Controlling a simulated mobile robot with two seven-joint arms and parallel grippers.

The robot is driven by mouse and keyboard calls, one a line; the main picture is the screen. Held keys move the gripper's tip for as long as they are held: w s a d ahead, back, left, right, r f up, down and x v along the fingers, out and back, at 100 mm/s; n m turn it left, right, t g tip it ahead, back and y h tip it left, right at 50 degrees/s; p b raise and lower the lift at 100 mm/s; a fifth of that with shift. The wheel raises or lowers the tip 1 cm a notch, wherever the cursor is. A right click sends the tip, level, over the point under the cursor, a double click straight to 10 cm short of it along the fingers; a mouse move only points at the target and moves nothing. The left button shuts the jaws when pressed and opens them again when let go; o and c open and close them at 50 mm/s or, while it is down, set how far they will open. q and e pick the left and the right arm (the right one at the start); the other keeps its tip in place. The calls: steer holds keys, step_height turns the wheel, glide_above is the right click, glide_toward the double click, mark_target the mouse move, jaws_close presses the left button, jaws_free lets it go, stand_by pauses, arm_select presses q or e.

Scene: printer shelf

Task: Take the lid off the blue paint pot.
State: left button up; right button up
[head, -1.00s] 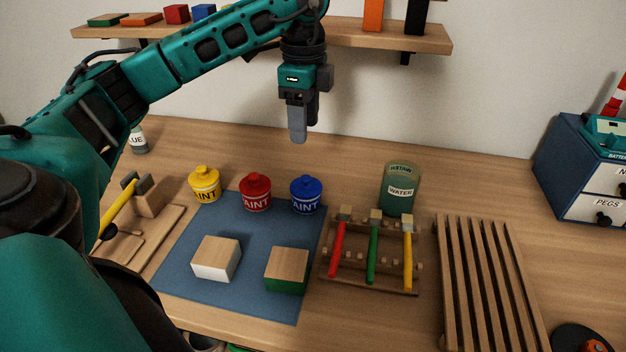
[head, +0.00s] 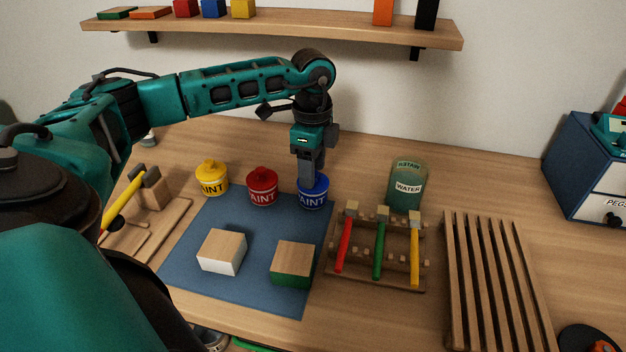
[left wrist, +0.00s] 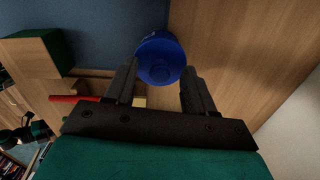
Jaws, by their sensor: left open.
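The blue paint pot (head: 312,198) stands upright at the back right corner of the blue mat (head: 215,278). Its blue lid is partly hidden by my left gripper (head: 310,182) in the head view. My left gripper points down over the lid, with its fingers open. In the left wrist view the round blue lid (left wrist: 160,62) shows beyond and between the two fingertips (left wrist: 160,80). I cannot tell whether the fingers touch it. My right gripper is not in view.
The red (head: 262,190) and yellow (head: 211,180) paint pots stand to the left. Two blocks, one white-sided (head: 221,252) and one green-sided (head: 292,265), lie on the mat. A shelf (head: 270,32) hangs above.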

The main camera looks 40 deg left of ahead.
arm_select(q)
steer(key=shift+c, duration=0.5)
jaws_close()
steer(key=shift+r, duration=0.1)
step_height(320, 180, up, 20)
steer(key=p, duration=0.3)
